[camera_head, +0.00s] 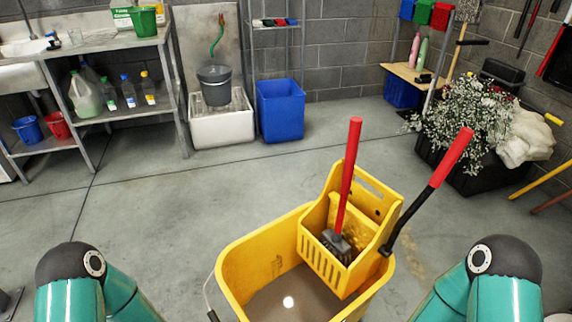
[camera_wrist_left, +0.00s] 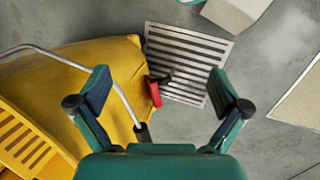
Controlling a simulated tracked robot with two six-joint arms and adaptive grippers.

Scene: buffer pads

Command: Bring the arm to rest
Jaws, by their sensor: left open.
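My left gripper (camera_wrist_left: 160,82) shows in the left wrist view, with its two teal fingers spread wide and nothing between them. It is above the concrete floor, beside the yellow mop bucket (camera_wrist_left: 110,60), whose wire handle crosses near the left finger. In the head view my two teal arms show only in part at the bottom left and bottom right corners. Neither gripper is visible there. The yellow mop bucket (camera_head: 240,262) stands between the arms with murky water inside. A red-handled mop (camera_head: 347,180) stands in its wringer (camera_head: 378,208).
A metal floor grate (camera_wrist_left: 190,58) and a small red and black object (camera_wrist_left: 154,90) lie below the gripper. Open floor (camera_head: 150,200) lies left of the bucket.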

